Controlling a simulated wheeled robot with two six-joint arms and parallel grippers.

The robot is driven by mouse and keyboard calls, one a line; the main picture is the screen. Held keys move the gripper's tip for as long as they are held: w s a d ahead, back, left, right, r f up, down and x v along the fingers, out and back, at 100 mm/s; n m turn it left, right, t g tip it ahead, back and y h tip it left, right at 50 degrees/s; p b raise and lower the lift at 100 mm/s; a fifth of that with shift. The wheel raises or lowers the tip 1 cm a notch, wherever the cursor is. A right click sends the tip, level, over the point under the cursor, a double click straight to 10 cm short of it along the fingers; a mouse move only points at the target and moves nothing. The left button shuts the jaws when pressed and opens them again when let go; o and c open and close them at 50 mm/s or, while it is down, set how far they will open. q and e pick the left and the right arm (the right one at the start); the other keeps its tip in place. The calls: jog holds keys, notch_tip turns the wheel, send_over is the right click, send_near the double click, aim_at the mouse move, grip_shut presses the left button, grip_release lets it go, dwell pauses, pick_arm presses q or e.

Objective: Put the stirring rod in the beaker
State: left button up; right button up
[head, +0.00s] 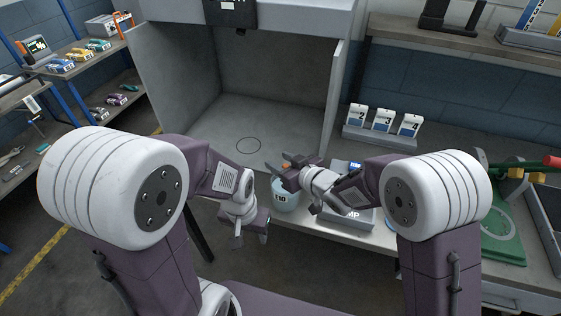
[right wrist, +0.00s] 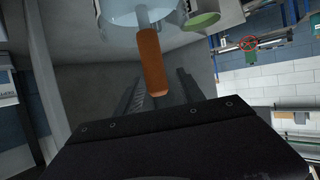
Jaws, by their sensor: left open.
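The stirring rod has an orange handle (right wrist: 152,65), and a small part of it also shows in the head view (head: 286,164). The beaker (head: 287,197) is pale blue, labelled T10, and stands at the front edge of the bench. My right gripper (head: 281,168) is above the beaker. In the right wrist view the handle lies between its fingers, but I cannot tell whether they press on it. The rod's lower part is hidden, so I cannot tell if it is inside the beaker. My left gripper (head: 250,236) is open and empty, pointing down in front of the bench.
A grey scale (head: 345,215) stands right of the beaker. Behind it is a rack with numbered cards (head: 382,122). An open grey booth (head: 240,110) with a dark ring on its floor is at the back. A green-based device (head: 500,235) stands at the right.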

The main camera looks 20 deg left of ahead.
dwell(0.4)
jog(key=s+d, duration=0.5)
jog(key=d, duration=0.2)
jog(key=shift+s+d+b, duration=0.15)
jog(key=shift+s+b, duration=0.2)
jog(key=shift+b, duration=0.1)
